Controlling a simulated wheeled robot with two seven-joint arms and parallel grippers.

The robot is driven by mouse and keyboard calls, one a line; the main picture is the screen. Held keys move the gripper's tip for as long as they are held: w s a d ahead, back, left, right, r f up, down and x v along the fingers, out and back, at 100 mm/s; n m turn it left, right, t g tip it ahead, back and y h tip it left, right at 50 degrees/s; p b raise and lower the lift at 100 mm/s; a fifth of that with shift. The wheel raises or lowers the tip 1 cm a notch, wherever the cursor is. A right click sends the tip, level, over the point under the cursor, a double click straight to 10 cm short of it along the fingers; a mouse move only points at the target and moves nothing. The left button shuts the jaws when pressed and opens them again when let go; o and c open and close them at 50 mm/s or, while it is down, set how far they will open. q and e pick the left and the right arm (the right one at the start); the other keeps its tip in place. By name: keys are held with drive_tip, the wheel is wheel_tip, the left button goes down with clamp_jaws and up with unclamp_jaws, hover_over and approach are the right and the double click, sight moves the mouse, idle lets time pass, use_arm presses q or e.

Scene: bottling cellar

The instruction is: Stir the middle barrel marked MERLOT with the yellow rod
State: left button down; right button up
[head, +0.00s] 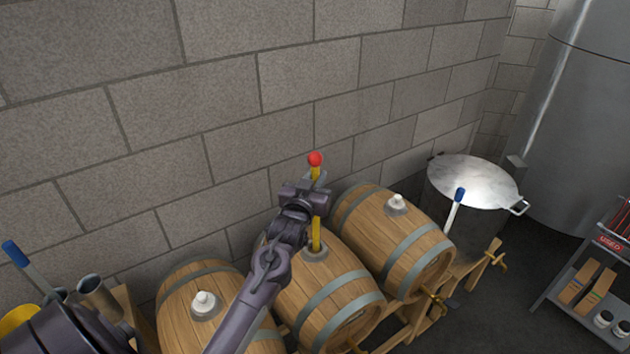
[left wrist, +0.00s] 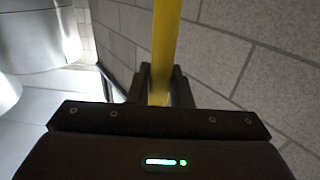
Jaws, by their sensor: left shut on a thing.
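The yellow rod (head: 316,234) with a red ball on its top end stands nearly upright over the middle barrel (head: 332,290). Its lower end meets the bung hole on top of that barrel; how deep it goes is hidden. My left gripper (head: 315,192) is shut on the rod below the red ball. In the left wrist view the rod (left wrist: 166,45) runs between the fingers (left wrist: 160,88). The MERLOT marking cannot be seen from here. My right gripper is not in view.
A left barrel (head: 180,300) and a right barrel (head: 385,235) flank the middle one, each with a white bung. A lidded metal pot (head: 475,180) with a blue-ended handle beside it stands at right. A rack (head: 590,285) labelled USED is far right. The block wall is close behind.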

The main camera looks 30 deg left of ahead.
use_arm(q)
wheel_tip(320, 180, up, 12)
drive_tip(key=shift+f, duration=0.1)
idle(0.5)
idle(0.9)
